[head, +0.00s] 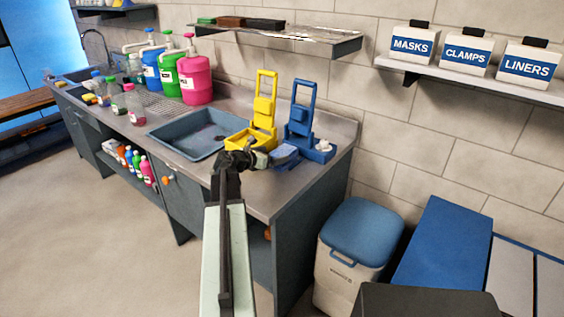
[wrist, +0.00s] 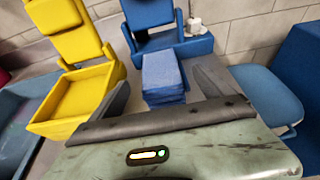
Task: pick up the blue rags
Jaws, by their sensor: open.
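The blue rags (wrist: 163,72) are a neat folded stack, seen in the middle of the wrist view. In the head view the blue rags (head: 285,152) lie on the counter's right end, in front of the blue stand and just beyond my gripper (head: 262,158). In the wrist view my gripper (wrist: 164,88) is open, with one dark finger to each side of the stack. Nothing is clamped. The lower front of the stack is hidden behind my gripper's body, and I cannot tell how deep the fingers reach beside it.
A yellow stand (head: 262,112) is close on the left, and a blue stand (head: 300,125) with a small white item stands right behind the rags. A blue-lidded white bin (head: 352,255) stands on the floor at right.

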